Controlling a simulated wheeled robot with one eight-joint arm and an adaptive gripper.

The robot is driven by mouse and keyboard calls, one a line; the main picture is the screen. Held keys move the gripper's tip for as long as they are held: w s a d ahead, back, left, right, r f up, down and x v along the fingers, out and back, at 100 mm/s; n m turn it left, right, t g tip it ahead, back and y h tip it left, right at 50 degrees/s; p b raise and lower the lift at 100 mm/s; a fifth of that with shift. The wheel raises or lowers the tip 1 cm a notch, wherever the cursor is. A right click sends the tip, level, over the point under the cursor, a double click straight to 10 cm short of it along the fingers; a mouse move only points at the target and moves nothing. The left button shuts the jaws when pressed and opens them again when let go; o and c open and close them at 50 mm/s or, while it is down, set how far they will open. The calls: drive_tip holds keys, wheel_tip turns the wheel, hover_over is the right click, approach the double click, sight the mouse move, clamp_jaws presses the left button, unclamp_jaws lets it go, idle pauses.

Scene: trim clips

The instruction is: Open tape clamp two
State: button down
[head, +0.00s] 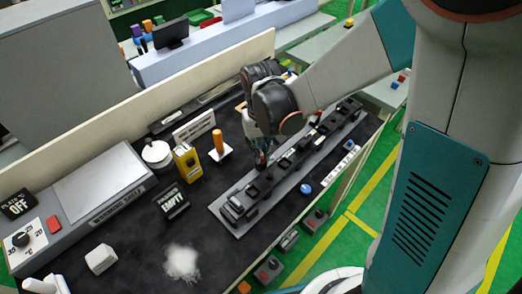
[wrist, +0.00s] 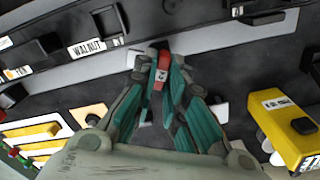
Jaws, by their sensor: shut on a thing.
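In the wrist view my gripper (wrist: 160,82) has its teal fingers closed around a small red clamp lever (wrist: 163,60) with a white label, whose mark I cannot read for certain. The clamp's dark base sits at a light grey strip, partly hidden by the fingers. In the head view my gripper (head: 262,160) reaches down at the grey rail (head: 222,212) that carries several black clips. A little red shows between the fingertips there, but the rest of the clamp is hidden. I cannot tell whether the clamp is open or closed.
White powder (head: 182,263) lies at the front. A WALNUT label (wrist: 87,47) is near the lever.

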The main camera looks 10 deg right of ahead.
drive_tip(key=shift+n, duration=1.2)
drive_tip(key=c, duration=1.6)
unclamp_jaws()
drive_tip(key=shift+c, duration=0.2)
wheel_tip(320, 180, up, 12)
drive_tip(key=shift+s, duration=0.1)
